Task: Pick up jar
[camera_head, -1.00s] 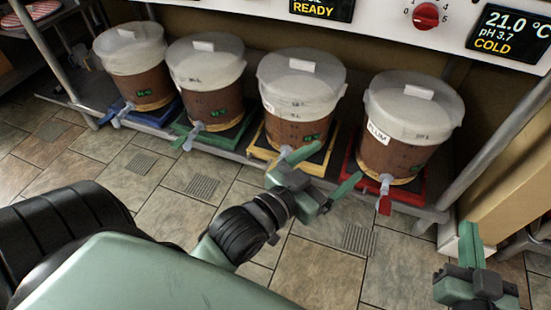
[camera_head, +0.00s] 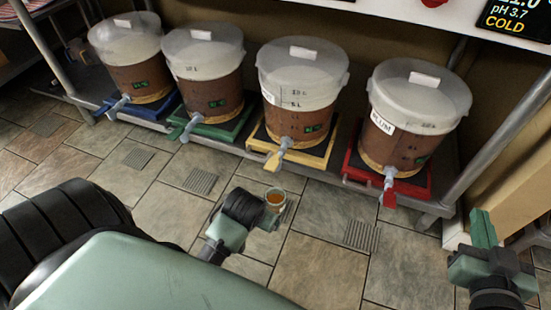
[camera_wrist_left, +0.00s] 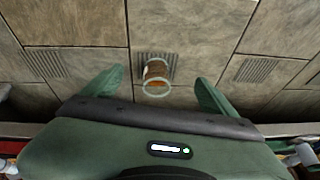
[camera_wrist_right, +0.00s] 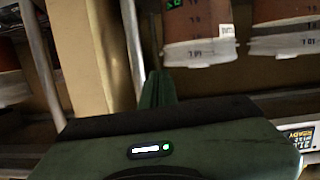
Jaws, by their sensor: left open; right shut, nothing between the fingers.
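The jar (camera_head: 275,199) is a small clear glass with orange-brown contents. In the head view it shows beside my left gripper, over the tiled floor. In the left wrist view the jar (camera_wrist_left: 155,74) appears between the two spread green fingers of my left gripper (camera_wrist_left: 160,86), with a gap on each side. I cannot tell how far beyond the fingertips it is, or what it rests on. My left fingers are mostly hidden in the head view. My right gripper (camera_head: 482,228) is shut and empty at the right, by the shelf post.
Several lidded ferment buckets stand on a low shelf on coloured stands: blue, green (camera_head: 217,133), yellow (camera_head: 300,150) and red (camera_head: 400,187). Their taps stick out over the floor. A metal post (camera_head: 500,130) is at the right. Floor tiles (camera_head: 320,265) in front are open.

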